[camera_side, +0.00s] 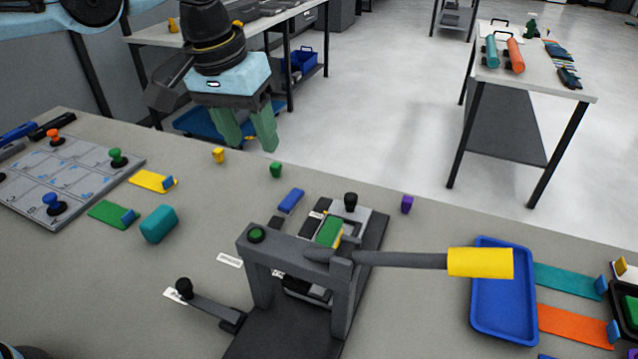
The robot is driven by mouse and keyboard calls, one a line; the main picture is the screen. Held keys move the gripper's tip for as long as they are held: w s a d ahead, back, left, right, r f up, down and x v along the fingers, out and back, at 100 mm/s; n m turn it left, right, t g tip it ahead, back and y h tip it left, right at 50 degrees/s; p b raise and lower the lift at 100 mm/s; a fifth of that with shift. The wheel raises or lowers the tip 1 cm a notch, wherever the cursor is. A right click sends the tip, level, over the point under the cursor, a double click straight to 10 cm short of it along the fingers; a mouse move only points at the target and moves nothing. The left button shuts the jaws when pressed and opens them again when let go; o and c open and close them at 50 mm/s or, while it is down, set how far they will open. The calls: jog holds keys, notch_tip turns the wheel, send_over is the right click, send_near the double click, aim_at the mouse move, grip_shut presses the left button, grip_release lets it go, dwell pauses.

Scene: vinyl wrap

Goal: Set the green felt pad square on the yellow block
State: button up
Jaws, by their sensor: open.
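My gripper (247,132) is open, with nothing between its green fingers. It hangs above the far edge of the bench, up and left of the press. A green rectangular top (329,231), which looks like the felt pad, lies in the dark press fixture behind the press frame. A yellow edge (341,236) shows along its right and lower side, which looks like the yellow block under it. The press frame hides part of both, so I cannot tell whether the pad sits square.
The dark grey press (299,252) has a long lever with a yellow handle (480,263) reaching right. Near it are a blue block (291,201), a teal block (158,224), a blue tray (503,311) and small green (276,170), yellow (217,155) and purple (407,204) pieces.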

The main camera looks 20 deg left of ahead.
jog(key=s+a+f+t, duration=0.1)
jog(key=s+a+f, duration=0.1)
jog(key=a, duration=0.3)
jog(key=s+a+f+t, duration=0.2)
jog(key=s+a+f, duration=0.1)
jog(key=s+a, duration=0.2)
jog(key=s+a+f+t+y, duration=0.1)
jog(key=s+a+f+t, duration=0.1)
jog(key=a, duration=0.5)
jog(key=shift+s+f, duration=0.55)
jog(key=shift+s, duration=0.35)
